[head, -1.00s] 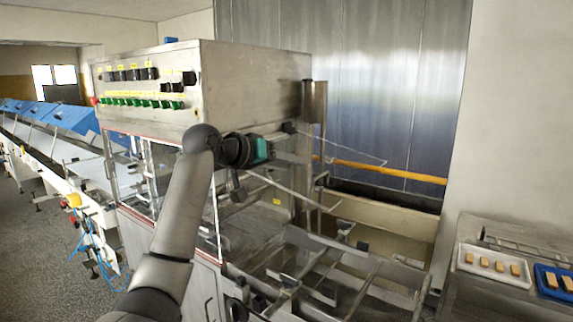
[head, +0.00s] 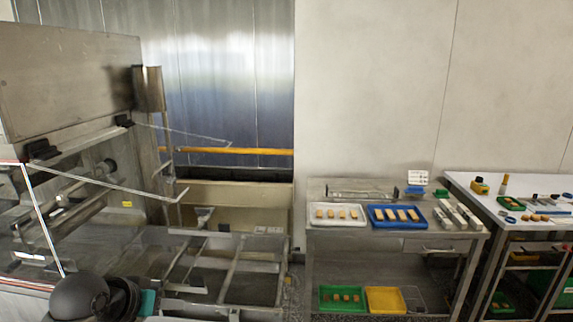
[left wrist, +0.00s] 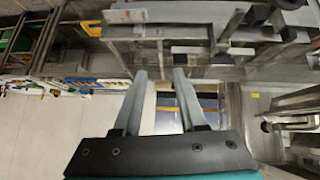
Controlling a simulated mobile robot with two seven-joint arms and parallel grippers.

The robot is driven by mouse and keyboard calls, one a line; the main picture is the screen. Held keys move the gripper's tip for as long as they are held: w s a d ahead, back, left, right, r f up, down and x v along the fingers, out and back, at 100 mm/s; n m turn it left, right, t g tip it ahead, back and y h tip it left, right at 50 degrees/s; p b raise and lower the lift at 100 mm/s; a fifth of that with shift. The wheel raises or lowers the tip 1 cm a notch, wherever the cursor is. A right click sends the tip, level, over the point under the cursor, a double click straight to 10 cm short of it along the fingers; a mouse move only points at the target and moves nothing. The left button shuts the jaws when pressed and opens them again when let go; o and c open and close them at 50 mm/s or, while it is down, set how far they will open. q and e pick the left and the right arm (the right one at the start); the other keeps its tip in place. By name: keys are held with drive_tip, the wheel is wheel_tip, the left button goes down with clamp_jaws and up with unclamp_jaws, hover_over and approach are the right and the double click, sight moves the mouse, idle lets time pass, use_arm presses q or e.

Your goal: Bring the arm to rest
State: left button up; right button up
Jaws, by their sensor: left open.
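My left arm's dark wrist (head: 80,298) and a bit of its teal hand show at the bottom left of the head view, low in front of the steel machine (head: 70,80). The fingers are not clear there. In the left wrist view my left gripper (left wrist: 160,78) has its two grey fingers spread apart with nothing between them. Behind the fingers lie steel frame parts and a pale floor or wall area. My right gripper is in neither view.
An open metal frame (head: 225,268) juts from the machine near my left wrist. To the right, a steel table bears a white tray (head: 337,223) and a blue tray (head: 396,226) of bars. A white table (head: 470,185) stands farther right. Floor shows between machine and table.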

use_arm(q)
drive_tip(key=s+d+f+m+g, duration=0.1)
drive_tip(key=s+d+f+g, duration=0.2)
drive_tip(key=s, duration=0.6)
drive_tip(key=s+d+f+y, duration=0.1)
drive_tip(key=s+d+f, duration=0.1)
drive_tip(key=s+f, duration=0.5)
drive_tip(key=s+d+f+m+g, duration=0.1)
drive_tip(key=s+d+f+g, duration=0.15)
drive_tip(key=s, duration=0.85)
wheel_tip(320, 180, down, 28)
drive_tip(key=s+b, duration=0.1)
drive_tip(key=b, duration=0.7)
drive_tip(key=s+a+f+g+b, duration=0.1)
drive_tip(key=s+f+b, duration=0.3)
drive_tip(key=s+f, duration=0.4)
drive_tip(key=s+a+f+b, duration=0.1)
drive_tip(key=s+f+b, duration=0.3)
drive_tip(key=s+f, duration=0.4)
wheel_tip(320, 180, down, 7)
drive_tip(key=shift+s+a+f+g+y, duration=0.15)
drive_tip(key=shift+g+y, duration=0.15)
drive_tip(key=shift+g, duration=0.05)
drive_tip(key=shift+s, duration=0.1)
